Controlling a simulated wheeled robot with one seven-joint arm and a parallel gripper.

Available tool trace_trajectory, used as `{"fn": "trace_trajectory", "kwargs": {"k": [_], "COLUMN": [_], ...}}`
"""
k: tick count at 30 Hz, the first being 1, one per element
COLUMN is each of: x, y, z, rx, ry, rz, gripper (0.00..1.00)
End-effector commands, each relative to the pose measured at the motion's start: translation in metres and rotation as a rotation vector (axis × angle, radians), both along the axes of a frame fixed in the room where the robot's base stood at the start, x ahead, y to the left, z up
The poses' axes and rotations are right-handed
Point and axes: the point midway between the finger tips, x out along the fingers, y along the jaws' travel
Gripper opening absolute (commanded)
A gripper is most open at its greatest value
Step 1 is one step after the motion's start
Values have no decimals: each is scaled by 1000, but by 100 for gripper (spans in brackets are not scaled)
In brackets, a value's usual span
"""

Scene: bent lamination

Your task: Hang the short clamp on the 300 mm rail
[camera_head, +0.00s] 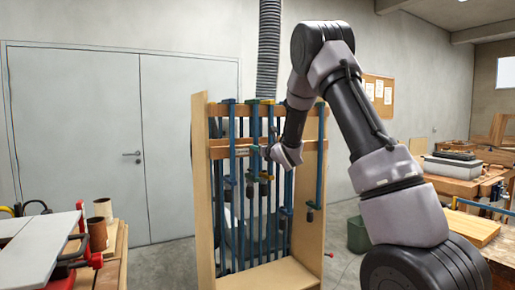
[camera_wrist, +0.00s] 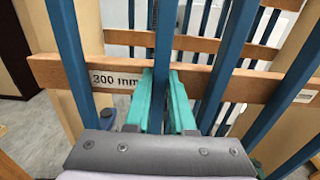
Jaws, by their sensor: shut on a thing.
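My gripper (camera_wrist: 162,82) has its teal fingers shut on a blue clamp bar (camera_wrist: 163,38) in the wrist view. The bar stands about upright and runs out of the top of the picture; its ends are hidden there. The 300 mm rail (camera_wrist: 73,73) is a wooden crossbar with a "300 mm" label, just behind the fingers. I cannot tell whether the held clamp touches it. In the head view, my gripper (camera_head: 268,152) is at the front of the rack, level with the lower rail (camera_head: 313,145).
The wooden rack (camera_head: 203,200) holds several blue clamps, with bars close on both sides of my gripper. Another rail (camera_head: 220,109) crosses higher up. A bench (camera_head: 40,243) stands at the left, and workbenches (camera_head: 455,185) stand at the right.

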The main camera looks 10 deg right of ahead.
Motion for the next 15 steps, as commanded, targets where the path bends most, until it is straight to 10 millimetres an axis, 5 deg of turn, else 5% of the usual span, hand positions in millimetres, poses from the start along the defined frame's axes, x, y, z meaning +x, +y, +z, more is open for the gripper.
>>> {"fn": "trace_trajectory", "kwargs": {"k": [11, 12, 14, 15], "x": [0, 0, 0, 0], "y": [0, 0, 0, 0], "z": [1, 1, 1, 1], "rx": [0, 0, 1, 1], "ry": [-3, -3, -2, -2], "rz": [0, 0, 0, 0], "gripper": [0, 38, 57, 57]}}
